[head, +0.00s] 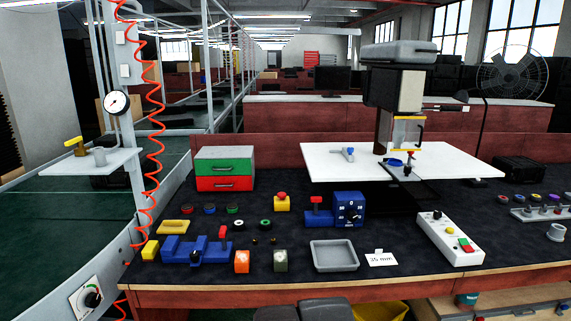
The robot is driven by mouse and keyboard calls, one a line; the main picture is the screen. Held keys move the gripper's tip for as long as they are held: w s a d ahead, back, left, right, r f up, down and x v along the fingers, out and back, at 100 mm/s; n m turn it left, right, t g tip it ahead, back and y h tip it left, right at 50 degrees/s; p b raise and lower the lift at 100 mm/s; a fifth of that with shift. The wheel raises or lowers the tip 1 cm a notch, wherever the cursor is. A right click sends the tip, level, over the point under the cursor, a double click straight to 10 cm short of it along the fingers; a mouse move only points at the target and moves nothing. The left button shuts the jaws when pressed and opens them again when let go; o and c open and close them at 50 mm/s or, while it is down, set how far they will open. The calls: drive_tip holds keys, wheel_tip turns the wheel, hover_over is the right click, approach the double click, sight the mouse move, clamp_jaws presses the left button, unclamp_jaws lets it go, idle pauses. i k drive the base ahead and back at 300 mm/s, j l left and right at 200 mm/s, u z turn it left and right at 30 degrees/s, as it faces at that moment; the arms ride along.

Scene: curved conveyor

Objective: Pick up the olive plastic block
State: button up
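The olive plastic block (281,261) stands upright near the front edge of the dark workbench in the head view. A lighter patch shows on its front face. An orange block (241,262) stands to its left, and a shallow grey tray (334,267) lies to its right; both are apart from it. Nothing visible covers the olive block. My gripper is not in view.
A blue vise-like tool with a red knob (196,250) and a yellow block (150,250) lie further left. A white "35 mm" card (382,259) and a white control box (450,238) are to the right. A curved green conveyor (50,245) runs along the left.

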sight(280, 256)
drive_tip(key=k, duration=0.1)
drive_tip(key=i+j+u, duration=0.25)
drive_tip(key=i, duration=0.35)
drive_tip(key=i+j+u, duration=0.1)
drive_tip(key=i+u, duration=0.2)
drive_tip(key=i, duration=0.35)
